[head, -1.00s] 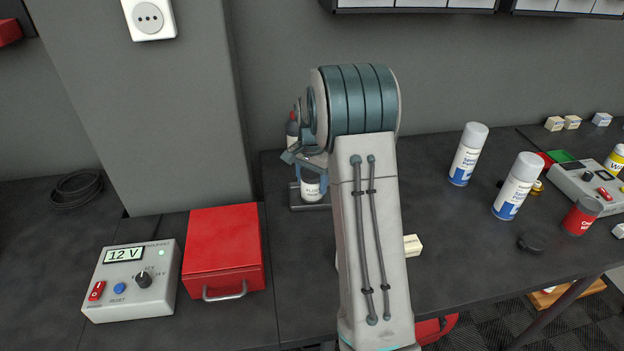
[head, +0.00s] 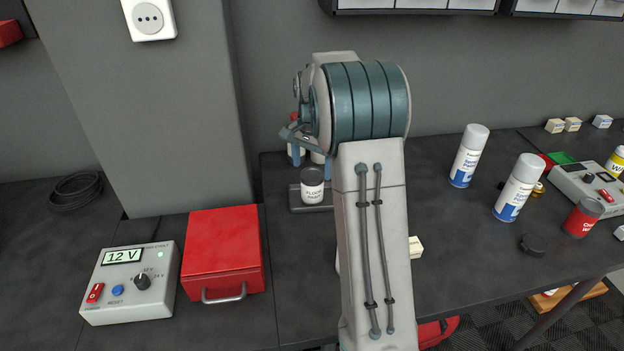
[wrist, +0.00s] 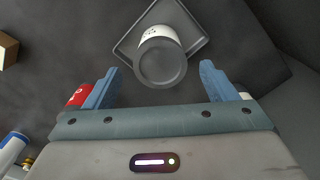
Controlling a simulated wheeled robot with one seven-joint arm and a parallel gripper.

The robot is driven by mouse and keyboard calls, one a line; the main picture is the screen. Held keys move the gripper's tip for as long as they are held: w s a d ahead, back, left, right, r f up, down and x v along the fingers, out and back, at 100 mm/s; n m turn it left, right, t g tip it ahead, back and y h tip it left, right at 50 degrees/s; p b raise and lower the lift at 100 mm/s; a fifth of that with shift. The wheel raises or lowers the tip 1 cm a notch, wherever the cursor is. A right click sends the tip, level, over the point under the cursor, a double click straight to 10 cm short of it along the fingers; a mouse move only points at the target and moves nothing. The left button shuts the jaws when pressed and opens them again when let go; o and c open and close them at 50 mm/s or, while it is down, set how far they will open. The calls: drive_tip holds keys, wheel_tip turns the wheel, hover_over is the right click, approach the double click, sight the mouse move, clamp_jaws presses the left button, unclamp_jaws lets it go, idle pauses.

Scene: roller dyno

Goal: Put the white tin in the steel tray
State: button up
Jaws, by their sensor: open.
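The white tin (head: 312,188), with a dark grey lid and dark lettering, stands upright in the steel tray (head: 296,203) on the dark bench. In the wrist view the tin (wrist: 158,62) shows lid-first, with the tray's rim (wrist: 127,47) around and behind it. My gripper (wrist: 157,72) is open, its blue fingers well apart to either side of the tin and not touching it in the picture. In the head view my gripper (head: 306,145) is above and behind the tin; my arm covers the tray's right end.
A red-topped container (head: 294,152) stands behind my gripper, partly hidden. A red box (head: 223,255) and a 12 V power supply (head: 133,282) sit to the left. Spray cans (head: 468,156) and a red can (head: 583,216) stand to the right. Bench left of the tray is clear.

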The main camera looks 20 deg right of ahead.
wheel_tip(320, 180, up, 5)
drive_tip(key=shift+f, duration=0.2)
drive_tip(key=shift+s+a+r, duration=0.1)
drive_tip(key=shift+r, duration=0.5)
drive_tip(key=s+a+n+t, duration=0.1)
drive_tip(key=s+a+n, duration=0.2)
drive_tip(key=s, duration=0.7)
drive_tip(key=s+a+n+t, duration=0.1)
drive_tip(key=s+a+n, duration=0.3)
drive_tip(key=s, duration=0.6)
drive_tip(key=s+a+f+n+t, duration=0.1)
drive_tip(key=s+a+n, duration=0.3)
drive_tip(key=s, duration=0.5)
drive_tip(key=shift+s+a, duration=0.4)
drive_tip(key=shift+f, duration=0.1)
